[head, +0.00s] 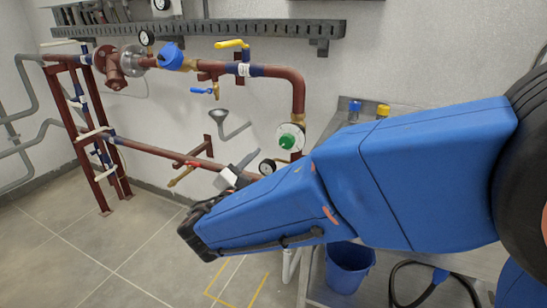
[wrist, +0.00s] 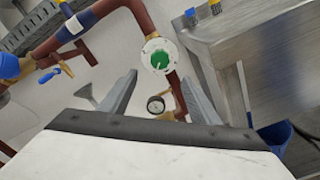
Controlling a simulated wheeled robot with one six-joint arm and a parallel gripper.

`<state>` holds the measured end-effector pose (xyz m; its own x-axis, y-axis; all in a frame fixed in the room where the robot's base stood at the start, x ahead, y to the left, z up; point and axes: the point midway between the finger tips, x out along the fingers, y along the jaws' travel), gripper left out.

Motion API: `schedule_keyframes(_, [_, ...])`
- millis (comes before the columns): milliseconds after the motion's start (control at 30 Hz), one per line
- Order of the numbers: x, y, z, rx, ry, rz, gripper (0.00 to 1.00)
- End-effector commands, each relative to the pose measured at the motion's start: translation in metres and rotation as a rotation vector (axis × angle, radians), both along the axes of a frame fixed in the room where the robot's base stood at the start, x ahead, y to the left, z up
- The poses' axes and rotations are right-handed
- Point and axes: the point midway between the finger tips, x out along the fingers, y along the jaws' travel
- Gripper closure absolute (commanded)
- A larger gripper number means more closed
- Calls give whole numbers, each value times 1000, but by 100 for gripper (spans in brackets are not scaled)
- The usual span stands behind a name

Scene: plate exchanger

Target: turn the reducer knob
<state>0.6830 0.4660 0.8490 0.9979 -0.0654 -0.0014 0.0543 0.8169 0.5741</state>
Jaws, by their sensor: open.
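The reducer knob (head: 287,142) is green on a round white body, on the vertical red-brown pipe below the elbow. It also shows in the wrist view, where the knob (wrist: 157,60) is above centre. My gripper (head: 240,170) is partly hidden behind my blue arm in the head view; a grey finger shows left of the knob. In the wrist view my gripper (wrist: 160,76) has its two grey fingers spread apart, with nothing between them. The knob appears beyond the fingertips, between them in the picture, and looks apart from them.
A pressure gauge (wrist: 155,104) sits just below the knob. A yellow-handled valve (head: 232,44) and a blue-handled valve (head: 203,91) are on the piping to the left. A metal sink bench (wrist: 232,45) stands to the right, with a blue bucket (head: 347,268) below.

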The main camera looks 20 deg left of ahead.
Motion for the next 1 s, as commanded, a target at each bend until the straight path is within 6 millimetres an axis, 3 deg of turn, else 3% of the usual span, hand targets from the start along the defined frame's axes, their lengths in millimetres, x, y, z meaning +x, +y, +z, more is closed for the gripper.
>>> schedule_keyframes(100, [-19, 2, 0, 0, 0, 2, 43])
schedule_keyframes(300, [-35, 2, 0, 0, 0, 0, 43])
schedule_keyframes(1000, [-38, 2, 0, 0, 0, 0, 43])
